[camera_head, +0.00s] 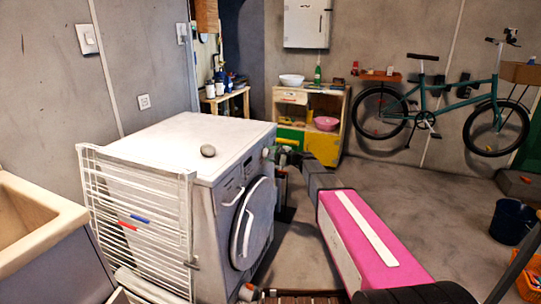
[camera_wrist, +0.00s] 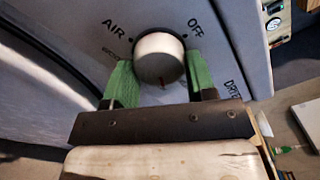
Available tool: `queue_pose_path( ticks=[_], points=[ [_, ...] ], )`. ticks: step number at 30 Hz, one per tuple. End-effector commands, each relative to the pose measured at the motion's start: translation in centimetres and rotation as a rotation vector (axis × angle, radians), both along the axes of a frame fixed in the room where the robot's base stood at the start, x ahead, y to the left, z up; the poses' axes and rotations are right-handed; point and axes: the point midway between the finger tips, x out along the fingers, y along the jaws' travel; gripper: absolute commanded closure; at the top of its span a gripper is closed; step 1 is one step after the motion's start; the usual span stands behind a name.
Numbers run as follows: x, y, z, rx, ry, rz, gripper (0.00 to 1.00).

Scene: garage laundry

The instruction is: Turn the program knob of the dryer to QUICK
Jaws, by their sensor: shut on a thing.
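The dryer (camera_head: 205,150) is a white front-loading machine in the middle of the head view, with its round door (camera_head: 252,222) closed. Its round white program knob (camera_wrist: 160,55) sits on the front panel in the wrist view. The words AIR and OFF show above it, one to each side, and a partly covered word lies at its left. No QUICK label is visible. A small red mark is on the knob's lower part. My gripper (camera_wrist: 160,82) is shut on the knob, a green finger on each side. In the head view my gripper (camera_head: 284,157) is at the dryer's upper front corner.
A white drying rack (camera_head: 140,225) stands against the dryer's near side. A grey stone-like object (camera_head: 208,151) lies on its top. A sink (camera_head: 35,225) is at left. A wooden shelf (camera_head: 340,115) stands behind.

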Motion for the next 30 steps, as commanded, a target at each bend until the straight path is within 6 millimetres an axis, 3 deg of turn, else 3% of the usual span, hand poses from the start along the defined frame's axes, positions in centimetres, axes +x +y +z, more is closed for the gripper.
queue_pose_path(
  ticks=[15, 30],
  points=[
    [-0.17, 0.0, -0.28, 0.138, 0.387, -0.001, 0.73],
    [-0.22, 0.02, -0.33, 0.18, 0.509, -0.001, 0.73]
  ],
)
